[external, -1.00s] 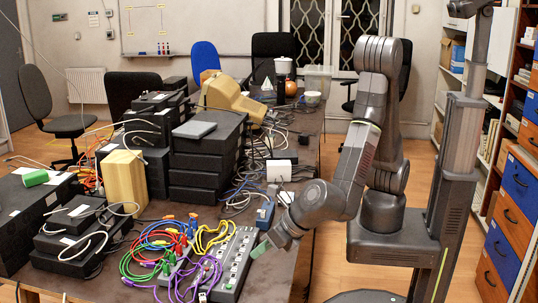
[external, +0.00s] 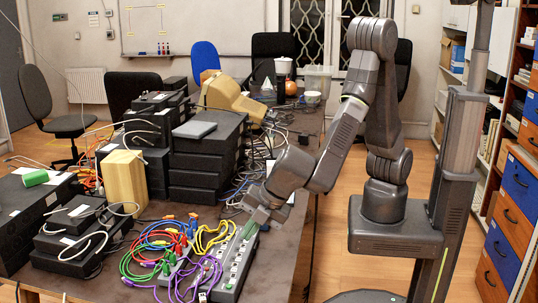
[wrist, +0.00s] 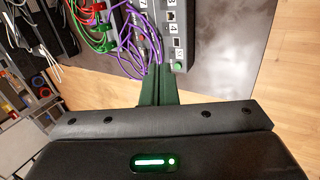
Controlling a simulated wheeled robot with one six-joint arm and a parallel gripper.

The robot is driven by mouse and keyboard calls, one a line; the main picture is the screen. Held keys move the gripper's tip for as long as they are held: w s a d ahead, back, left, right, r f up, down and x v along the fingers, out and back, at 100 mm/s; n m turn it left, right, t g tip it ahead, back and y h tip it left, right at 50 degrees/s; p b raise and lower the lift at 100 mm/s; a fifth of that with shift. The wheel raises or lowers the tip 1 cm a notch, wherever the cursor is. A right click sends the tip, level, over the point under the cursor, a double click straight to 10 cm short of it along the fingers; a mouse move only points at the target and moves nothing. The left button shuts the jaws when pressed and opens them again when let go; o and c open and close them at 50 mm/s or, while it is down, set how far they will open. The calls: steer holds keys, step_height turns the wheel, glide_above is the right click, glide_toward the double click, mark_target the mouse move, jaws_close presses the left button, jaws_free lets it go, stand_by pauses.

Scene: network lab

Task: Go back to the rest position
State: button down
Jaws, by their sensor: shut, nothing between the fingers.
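My gripper (external: 251,230) is low over the right end of the table in the external view, just above the grey multi-socket strip (external: 233,262). In the wrist view its two green fingers (wrist: 159,72) are together with nothing between them, and the strip (wrist: 178,22) lies just beyond and beside the fingertips. I cannot tell whether the fingertips touch the strip. My arm is bent down toward the table from its base on the right.
Coloured cables (external: 165,250) lie left of the strip. Black device stacks (external: 205,160) and a wooden block (external: 125,180) stand on the table (external: 275,270) further left. Drawer shelves (external: 515,190) stand at the far right. The floor beside the table is open.

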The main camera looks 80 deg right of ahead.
steer(key=w+r+m+g+y+p, duration=0.1)
steer(key=r+m, duration=0.4)
steer(key=m, duration=1.1)
steer(key=w+y+p, duration=0.1)
steer(key=w+p, duration=0.1)
steer(key=shift+w+d+r+g+p, duration=0.2)
steer(key=shift+d+g+p, duration=0.1)
steer(key=shift+g+p, duration=0.1)
